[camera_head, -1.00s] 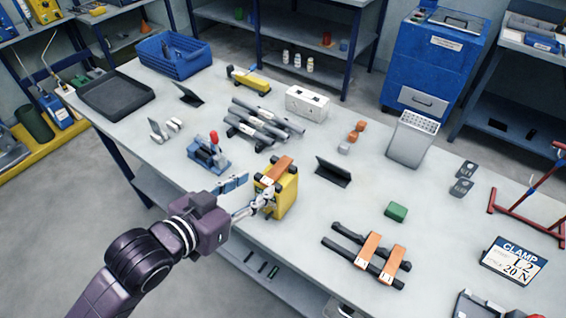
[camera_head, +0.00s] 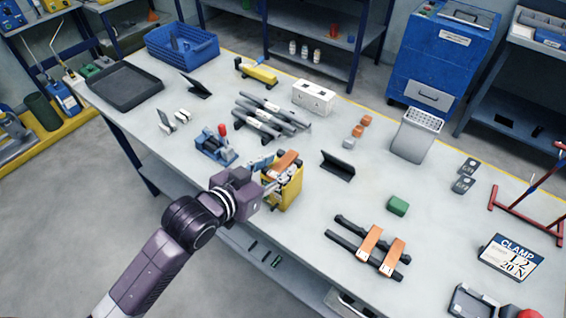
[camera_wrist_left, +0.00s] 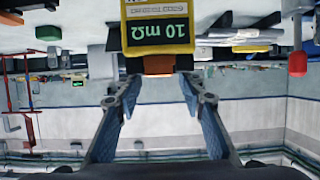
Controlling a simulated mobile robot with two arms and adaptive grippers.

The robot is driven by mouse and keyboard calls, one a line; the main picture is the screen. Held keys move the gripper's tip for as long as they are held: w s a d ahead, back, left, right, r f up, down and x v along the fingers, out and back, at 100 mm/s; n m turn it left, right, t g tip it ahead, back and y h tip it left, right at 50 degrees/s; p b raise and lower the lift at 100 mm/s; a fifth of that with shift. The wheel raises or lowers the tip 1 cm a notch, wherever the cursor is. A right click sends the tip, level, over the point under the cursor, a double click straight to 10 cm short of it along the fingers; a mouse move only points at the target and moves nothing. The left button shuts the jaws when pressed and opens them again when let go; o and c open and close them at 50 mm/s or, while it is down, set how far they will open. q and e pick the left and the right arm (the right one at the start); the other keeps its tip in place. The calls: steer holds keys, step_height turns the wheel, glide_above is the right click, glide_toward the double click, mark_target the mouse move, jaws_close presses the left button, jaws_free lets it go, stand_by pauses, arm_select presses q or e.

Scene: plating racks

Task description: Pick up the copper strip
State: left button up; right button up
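A copper strip (camera_head: 287,159) lies on top of a yellow meter (camera_head: 291,192) near the table's front edge. In the left wrist view, which is upside down, the strip's orange end (camera_wrist_left: 158,65) shows beside the meter's display reading 10 mΩ (camera_wrist_left: 158,32). My left gripper (camera_head: 271,174) is at the meter's left side, close to the strip. In the left wrist view its blue-padded fingers (camera_wrist_left: 158,92) are spread, with the strip's end between and beyond them; contact cannot be told. Two more copper strips (camera_head: 369,243) (camera_head: 392,257) lie across dark rails. My right gripper is not in view.
A blue clamp-like device (camera_head: 215,147) with a red knob stands left of the meter. Grey rods (camera_head: 268,120) lie behind it. A black angled stand (camera_head: 338,166) and a green block (camera_head: 397,205) are to the right. The table between meter and rails is mostly clear.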

arm_select(q)
jaws_close()
steer(key=shift+r, duration=0.1)
